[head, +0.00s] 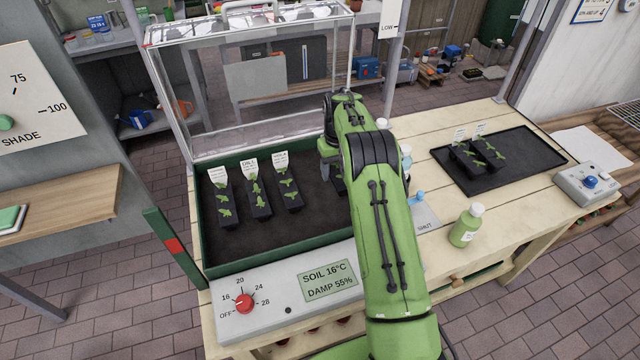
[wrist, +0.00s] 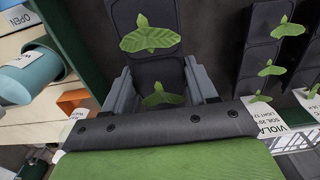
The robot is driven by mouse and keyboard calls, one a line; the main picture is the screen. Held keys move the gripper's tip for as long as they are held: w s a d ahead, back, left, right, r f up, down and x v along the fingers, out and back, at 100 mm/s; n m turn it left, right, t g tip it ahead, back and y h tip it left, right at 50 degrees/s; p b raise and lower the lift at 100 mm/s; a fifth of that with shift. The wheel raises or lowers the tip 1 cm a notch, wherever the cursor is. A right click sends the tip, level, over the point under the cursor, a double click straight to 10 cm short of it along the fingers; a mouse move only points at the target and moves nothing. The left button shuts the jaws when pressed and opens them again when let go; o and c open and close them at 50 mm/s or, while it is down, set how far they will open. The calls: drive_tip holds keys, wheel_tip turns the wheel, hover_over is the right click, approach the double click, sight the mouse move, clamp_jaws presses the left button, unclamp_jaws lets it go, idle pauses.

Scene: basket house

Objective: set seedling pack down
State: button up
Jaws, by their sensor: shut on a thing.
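My gripper (wrist: 160,88) is shut on a black seedling pack (wrist: 143,20) with green leaves, in the wrist view. One grey finger is on each side of the pack. In the head view my arm covers most of the gripper and the held pack, at the right end of the green-edged heated bed (head: 313,245). I cannot tell whether the pack touches the bed's dark floor. Three labelled packs stand to its left in the bed: the left pack (head: 226,207), the middle pack (head: 258,197) and the right pack (head: 287,195). A neighbouring pack (wrist: 261,60) shows in the wrist view.
A clear cover (head: 250,75) stands raised behind the bed. A black tray (head: 510,165) with two packs lies on the bench at right. A green bottle (head: 466,225) stands in front of it. A control panel with a red knob (head: 244,302) fronts the bed.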

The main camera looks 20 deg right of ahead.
sight(336, 169)
drive_tip(key=shift+f+b, duration=0.3)
drive_tip(key=shift+f, duration=2.45)
drive_tip(key=o, duration=1.2)
drive_tip(key=shift+c, duration=0.2)
wheel_tip(336, 169, up, 12)
drive_tip(key=shift+r+p, duration=0.15)
drive_tip(key=shift+p, duration=0.8)
drive_tip(key=s+a+r+t, duration=0.1)
drive_tip(key=s+a+r, duration=0.3)
drive_tip(key=s+r, duration=0.4)
drive_tip(key=s+a+r+t, duration=0.2)
drive_tip(key=s+a+r, duration=0.3)
drive_tip(key=r, duration=0.6)
drive_tip(key=s+a+f+t, duration=0.1)
drive_tip(key=s, duration=1.1)
drive_tip(key=s+a+f+t, duration=0.1)
drive_tip(key=s+a, duration=0.1)
drive_tip(key=s, duration=1)
drive_tip(key=shift+s+f+t, duration=0.25)
drive_tip(key=shift+f+t, duration=0.05)
drive_tip(key=shift+f, duration=0.1)
